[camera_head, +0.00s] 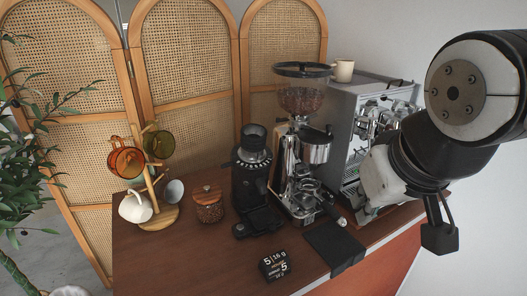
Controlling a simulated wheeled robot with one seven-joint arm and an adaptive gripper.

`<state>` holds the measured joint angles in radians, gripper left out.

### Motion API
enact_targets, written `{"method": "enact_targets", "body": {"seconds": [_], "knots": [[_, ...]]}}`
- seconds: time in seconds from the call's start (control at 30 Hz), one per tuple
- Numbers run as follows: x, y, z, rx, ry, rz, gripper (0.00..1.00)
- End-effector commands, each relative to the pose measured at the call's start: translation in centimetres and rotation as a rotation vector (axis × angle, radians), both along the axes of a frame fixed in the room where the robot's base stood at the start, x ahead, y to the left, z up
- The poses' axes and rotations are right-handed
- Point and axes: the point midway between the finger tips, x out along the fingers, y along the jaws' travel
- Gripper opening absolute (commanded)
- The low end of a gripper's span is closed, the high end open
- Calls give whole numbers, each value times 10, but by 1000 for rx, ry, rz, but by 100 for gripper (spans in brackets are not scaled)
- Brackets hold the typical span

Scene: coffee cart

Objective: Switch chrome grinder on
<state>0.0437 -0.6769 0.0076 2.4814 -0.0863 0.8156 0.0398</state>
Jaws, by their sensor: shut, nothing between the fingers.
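The chrome grinder (307,150) stands on the wooden counter, with a clear hopper of beans (300,95) on top and a dark lid. Its shiny front faces the lower right, and a portafilter-like part with a handle shows at its base. I cannot make out a switch on it. My gripper (440,240) is at the right, in front of the espresso machine and apart from the grinder. Its dark fingers point down and are shut, with nothing between them.
A black grinder (250,180) stands just left of the chrome one. The espresso machine (350,125) is close on its right, with a cup (343,70) on top. A black mat (334,247), a small black display (274,265), a bean jar (208,205) and a mug tree (153,190) share the counter (190,262).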

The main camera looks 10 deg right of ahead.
Motion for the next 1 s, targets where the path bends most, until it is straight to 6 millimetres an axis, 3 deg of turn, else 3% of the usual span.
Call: {"method": "enact_targets", "body": {"seconds": [0.3, 0.53, 0.77, 1.0], "knots": [[100, -79, 16, -206, -139, -78, 0], [169, -124, 11, -286, -231, -37, 0], [225, -156, -16, -283, -305, 62, 0], [262, -175, -66, -179, -358, 191, 0]]}}
